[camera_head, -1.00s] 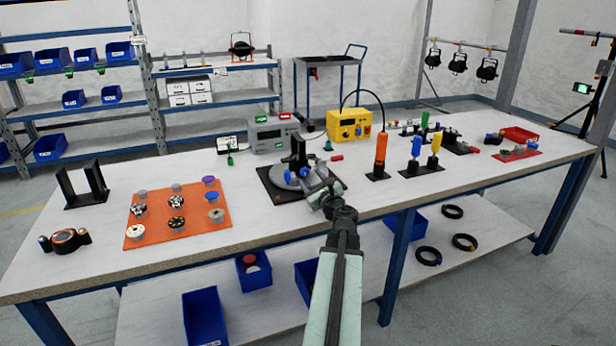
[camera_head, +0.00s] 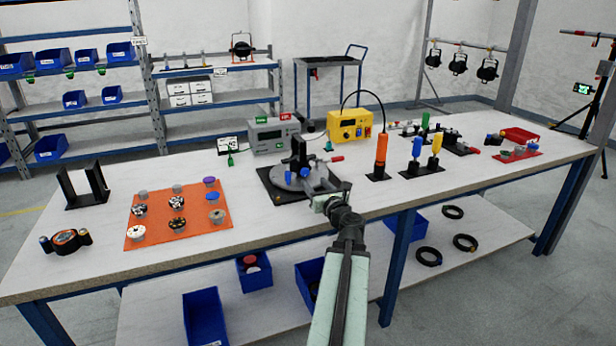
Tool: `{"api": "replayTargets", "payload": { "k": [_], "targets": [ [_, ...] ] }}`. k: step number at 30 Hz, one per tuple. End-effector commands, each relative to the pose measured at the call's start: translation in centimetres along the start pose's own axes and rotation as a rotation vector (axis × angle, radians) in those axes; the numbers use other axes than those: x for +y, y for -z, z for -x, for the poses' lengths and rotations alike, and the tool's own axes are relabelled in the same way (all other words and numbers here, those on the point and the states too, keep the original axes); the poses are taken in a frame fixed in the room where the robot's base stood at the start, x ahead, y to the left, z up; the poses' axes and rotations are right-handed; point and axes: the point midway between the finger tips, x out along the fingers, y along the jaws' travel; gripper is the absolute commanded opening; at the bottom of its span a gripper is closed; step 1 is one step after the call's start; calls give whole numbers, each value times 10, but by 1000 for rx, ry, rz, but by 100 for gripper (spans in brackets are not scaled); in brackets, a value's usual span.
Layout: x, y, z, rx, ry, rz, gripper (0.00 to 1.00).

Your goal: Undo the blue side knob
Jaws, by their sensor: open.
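The fixture (camera_head: 266,184) is on the bench: a black base with a round grey plate, a black upright post and a red-tipped handle (camera_head: 336,158). A blue knob (camera_head: 304,172) shows at the side of the post. My gripper (camera_head: 324,194) is open at the front right edge of the fixture, below and right of the knob in the picture. Its fingers overlap the fixture's edge in view. They are too small to tell whether they touch anything. I see nothing held between them.
An orange mat (camera_head: 155,240) with several small round parts lies left. A grey meter box (camera_head: 272,134) and a yellow box (camera_head: 350,124) stand behind the fixture. An orange-handled upright tool (camera_head: 381,155) and a stand with coloured handles are right. The bench front between mat and fixture is clear.

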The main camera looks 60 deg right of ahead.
Motion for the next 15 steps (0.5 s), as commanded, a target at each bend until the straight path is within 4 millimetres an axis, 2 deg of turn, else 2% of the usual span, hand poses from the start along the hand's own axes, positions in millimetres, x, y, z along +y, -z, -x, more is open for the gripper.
{"api": "replayTargets", "payload": {
  "k": [10,15],
  "targets": [
    [-1,0,-59,0,-2,2,50],
    [0,0,-75,0,-1,3,50]
  ]
}}
